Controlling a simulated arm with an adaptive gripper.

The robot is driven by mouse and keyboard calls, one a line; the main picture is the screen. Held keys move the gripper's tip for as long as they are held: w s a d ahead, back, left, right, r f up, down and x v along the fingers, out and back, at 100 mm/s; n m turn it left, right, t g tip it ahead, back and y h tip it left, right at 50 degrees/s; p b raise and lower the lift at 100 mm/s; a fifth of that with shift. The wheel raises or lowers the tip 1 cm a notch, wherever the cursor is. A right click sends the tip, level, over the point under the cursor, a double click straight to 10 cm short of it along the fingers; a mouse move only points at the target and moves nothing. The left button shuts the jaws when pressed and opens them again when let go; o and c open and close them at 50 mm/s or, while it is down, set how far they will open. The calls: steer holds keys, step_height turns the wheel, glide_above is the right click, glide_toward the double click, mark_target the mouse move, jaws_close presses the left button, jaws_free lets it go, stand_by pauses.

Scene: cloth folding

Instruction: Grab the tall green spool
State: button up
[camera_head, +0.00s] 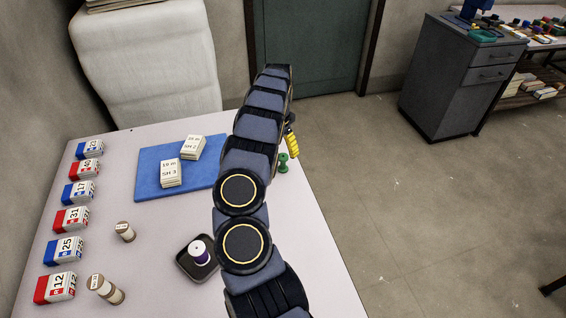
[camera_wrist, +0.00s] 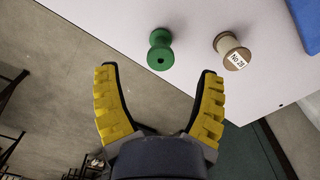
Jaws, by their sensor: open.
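The green spool (camera_head: 283,163) stands near the right edge of the white table in the head view. In the wrist view the green spool (camera_wrist: 160,50) is ahead of the fingertips, near the table edge, with its dark center hole showing. My gripper (camera_wrist: 158,72) is open, with one yellow finger on each side and nothing between them. The spool lies roughly centered between the fingers but beyond them. In the head view my gripper (camera_head: 292,146) is mostly hidden behind my arm; one yellow finger shows just behind the spool.
A tan spool (camera_wrist: 231,50) with a paper label stands right of the green one in the wrist view. A blue mat (camera_head: 150,183) holds label stacks. A black tray (camera_head: 187,266) holds a purple spool. Tan spools (camera_head: 125,231) and red and blue boxes (camera_head: 64,250) stand left.

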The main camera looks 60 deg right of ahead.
mark_target(283, 156)
steer(key=f, duration=0.3)
steer(key=d+f, duration=0.1)
steer(key=f, duration=0.1)
steer(key=shift+f, duration=0.1)
steer(key=c, duration=1.1)
